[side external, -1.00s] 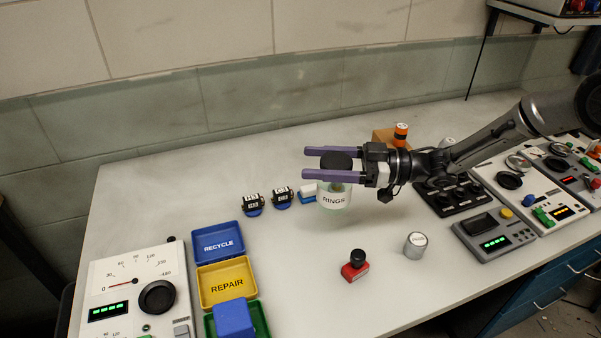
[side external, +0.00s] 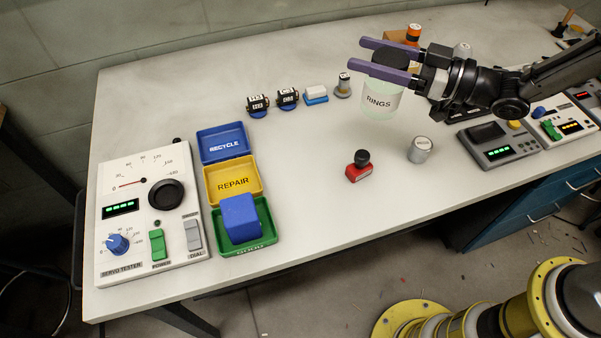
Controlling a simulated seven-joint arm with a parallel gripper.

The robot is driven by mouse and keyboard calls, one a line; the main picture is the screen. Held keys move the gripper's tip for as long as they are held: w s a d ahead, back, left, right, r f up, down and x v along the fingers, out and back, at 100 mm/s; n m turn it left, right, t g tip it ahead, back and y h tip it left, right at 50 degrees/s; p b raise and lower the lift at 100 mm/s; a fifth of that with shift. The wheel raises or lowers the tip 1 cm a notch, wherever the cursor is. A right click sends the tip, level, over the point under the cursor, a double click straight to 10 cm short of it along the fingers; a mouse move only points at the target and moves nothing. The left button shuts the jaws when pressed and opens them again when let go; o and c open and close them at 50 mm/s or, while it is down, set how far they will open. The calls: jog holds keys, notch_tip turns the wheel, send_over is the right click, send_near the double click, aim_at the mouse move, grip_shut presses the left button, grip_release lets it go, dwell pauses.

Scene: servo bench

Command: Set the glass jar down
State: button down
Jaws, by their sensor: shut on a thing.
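The glass jar (side external: 380,101) is clear and pale green with a RINGS label and a dark lid. It hangs upright from my gripper (side external: 368,55), whose two purple fingers are shut on the lid from either side. The jar is over the back right part of the bench top. I cannot tell for certain whether its base touches the bench. The nearer finger and the gripper body hide part of the lid.
A small capped cylinder (side external: 343,86) and a blue-and-white block (side external: 316,94) stand left of the jar. A red stamp (side external: 359,167) and a grey canister (side external: 420,149) stand in front. Bench top (side external: 310,145) left of the stamp is clear. A tester panel (side external: 485,142) lies right.

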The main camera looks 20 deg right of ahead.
jog(key=s+a, duration=0.7)
jog(key=s, duration=0.5)
jog(key=w+a+f, duration=0.9)
jog(key=f, duration=0.3)
jog(key=shift+w+f+m+t+h, duration=0.3)
jog(key=shift+w+t, duration=0.05)
jog(key=shift+t, duration=0.05)
jog(key=shift+f, duration=0.1)
grip_release()
jog(key=shift+f, duration=0.1)
